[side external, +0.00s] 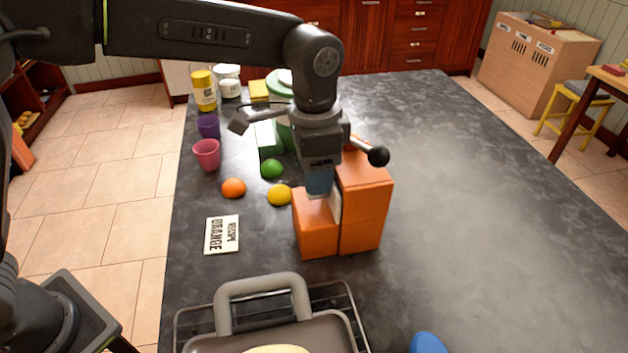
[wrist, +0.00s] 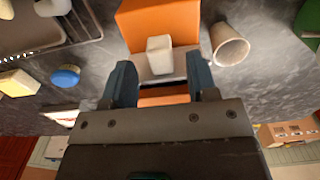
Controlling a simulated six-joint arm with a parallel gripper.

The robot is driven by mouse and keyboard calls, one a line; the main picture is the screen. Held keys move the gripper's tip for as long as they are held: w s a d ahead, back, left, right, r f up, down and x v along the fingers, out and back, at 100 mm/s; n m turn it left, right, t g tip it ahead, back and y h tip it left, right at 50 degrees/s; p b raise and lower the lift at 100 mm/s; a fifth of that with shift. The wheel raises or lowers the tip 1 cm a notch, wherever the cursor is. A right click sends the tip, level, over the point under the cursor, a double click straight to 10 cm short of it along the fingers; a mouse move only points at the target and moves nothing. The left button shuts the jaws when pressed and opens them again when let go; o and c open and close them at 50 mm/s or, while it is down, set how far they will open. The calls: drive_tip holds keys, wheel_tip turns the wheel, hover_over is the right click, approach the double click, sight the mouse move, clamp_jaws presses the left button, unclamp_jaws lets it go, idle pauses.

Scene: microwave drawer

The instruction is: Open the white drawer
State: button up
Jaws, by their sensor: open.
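An orange box-shaped unit (side external: 362,205) stands on the dark counter, with a lower orange block (side external: 316,238) beside it. A narrow white part (side external: 335,204) shows between them; I cannot tell how much of it is the white drawer. In the wrist view the orange unit (wrist: 155,22) is at the top, with a small white block-shaped piece (wrist: 159,47) on its near side. My gripper (side external: 318,185) points down above the lower block. In the wrist view my gripper (wrist: 162,80) is open, its blue fingers to either side of and below the white piece, with nothing visibly held.
A pale cup (wrist: 230,45) is close to one finger in the wrist view. Fruit, cups (side external: 207,155) and a recipe card (side external: 222,234) lie left. A grey pan (side external: 270,335) is in front. The counter's right side is clear.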

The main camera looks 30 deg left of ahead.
drive_tip(key=shift+f, duration=1.55)
clamp_jaws()
